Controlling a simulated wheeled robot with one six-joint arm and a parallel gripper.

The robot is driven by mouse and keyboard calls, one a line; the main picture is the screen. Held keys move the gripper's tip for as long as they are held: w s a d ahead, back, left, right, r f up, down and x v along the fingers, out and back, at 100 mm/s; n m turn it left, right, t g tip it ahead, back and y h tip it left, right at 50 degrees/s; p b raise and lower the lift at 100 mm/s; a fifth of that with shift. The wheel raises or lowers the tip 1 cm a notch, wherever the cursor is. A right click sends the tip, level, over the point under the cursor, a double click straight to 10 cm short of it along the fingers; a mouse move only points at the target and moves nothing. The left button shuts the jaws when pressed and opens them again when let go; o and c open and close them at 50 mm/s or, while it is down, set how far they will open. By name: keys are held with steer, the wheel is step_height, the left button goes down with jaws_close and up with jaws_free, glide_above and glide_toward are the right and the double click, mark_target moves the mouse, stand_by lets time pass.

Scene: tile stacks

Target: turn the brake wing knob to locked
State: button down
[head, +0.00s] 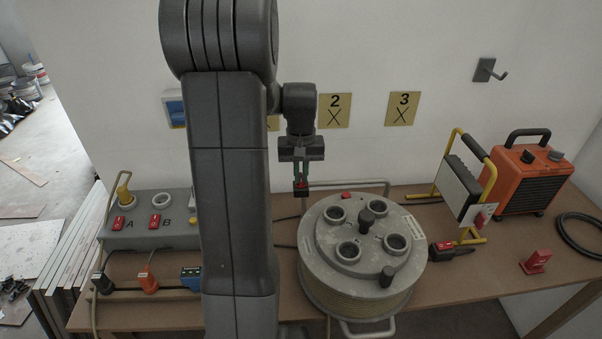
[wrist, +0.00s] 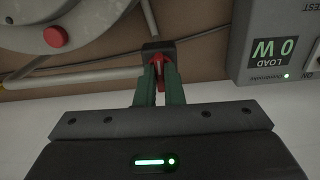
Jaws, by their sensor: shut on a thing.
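My gripper (head: 301,180) hangs behind the cable reel (head: 330,275), at the upper left of its tube frame. In the wrist view its green fingers (wrist: 159,85) are shut on a red wing knob (wrist: 158,66), which sits by a dark block (wrist: 158,47) at the tube frame. In the head view the red knob (head: 300,187) shows small under the fingertips. The fingers cover much of the knob, and I cannot read its angle or any lock mark.
A grey socket box (head: 140,236) marked A and B stands left, partly behind my arm. A load display (wrist: 273,50) reads 0 W in the wrist view. Right of the reel are a floodlight (head: 464,184), an orange heater (head: 525,180) and a red object (head: 535,262).

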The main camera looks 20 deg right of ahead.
mark_target(301, 177)
steer(key=c, duration=1.5)
jaws_free()
steer(key=shift+c, duration=0.2)
step_height(301, 177, up, 14)
steer(key=shift+f, duration=0.15)
step_height(301, 177, down, 14)
steer(key=shift+r, duration=0.1)
steer(key=shift+r, duration=0.15)
